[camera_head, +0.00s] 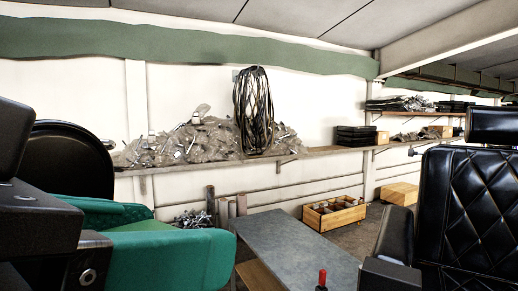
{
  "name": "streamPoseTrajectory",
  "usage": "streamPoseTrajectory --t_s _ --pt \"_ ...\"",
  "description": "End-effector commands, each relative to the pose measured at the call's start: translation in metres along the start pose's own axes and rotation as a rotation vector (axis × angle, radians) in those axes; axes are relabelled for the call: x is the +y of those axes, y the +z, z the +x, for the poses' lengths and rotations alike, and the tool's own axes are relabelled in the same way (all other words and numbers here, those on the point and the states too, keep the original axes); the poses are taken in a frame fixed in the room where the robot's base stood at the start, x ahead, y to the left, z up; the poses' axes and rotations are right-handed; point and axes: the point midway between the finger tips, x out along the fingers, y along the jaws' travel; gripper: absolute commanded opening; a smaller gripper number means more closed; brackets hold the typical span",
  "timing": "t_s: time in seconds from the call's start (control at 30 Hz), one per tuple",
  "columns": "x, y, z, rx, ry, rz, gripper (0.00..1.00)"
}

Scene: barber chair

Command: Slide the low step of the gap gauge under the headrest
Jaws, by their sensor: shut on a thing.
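The black headrest (493,125) is at the right edge of the head view, above the quilted black backrest of the barber chair (470,210). A narrow gap with a support shows between headrest and backrest. The right side of the headrest is cut off by the frame. I do not see the gap gauge in this view. My gripper is not in view, so its place relative to the headrest cannot be seen.
A grey-topped table (295,245) stands in the middle. A small red-topped object (321,279) shows at the bottom edge. A teal seat (170,255) is at left. A wooden crate (334,215) stands near the wall, below a loaded shelf (220,163).

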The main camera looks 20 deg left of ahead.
Motion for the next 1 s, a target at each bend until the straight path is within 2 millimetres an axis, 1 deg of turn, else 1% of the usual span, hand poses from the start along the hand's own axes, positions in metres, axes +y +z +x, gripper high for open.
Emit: streamPoseTrajectory --t_s 0.03,0.13,0.53,1.0 --pt "0.005 0.000 0.001 0.000 0.004 0.002 0.21" --pt "0.009 0.002 0.002 0.000 0.007 0.004 0.21" --pt "0.009 0.002 0.002 0.002 0.008 0.004 0.21" --pt "0.005 0.026 0.008 0.000 0.007 0.002 0.21"
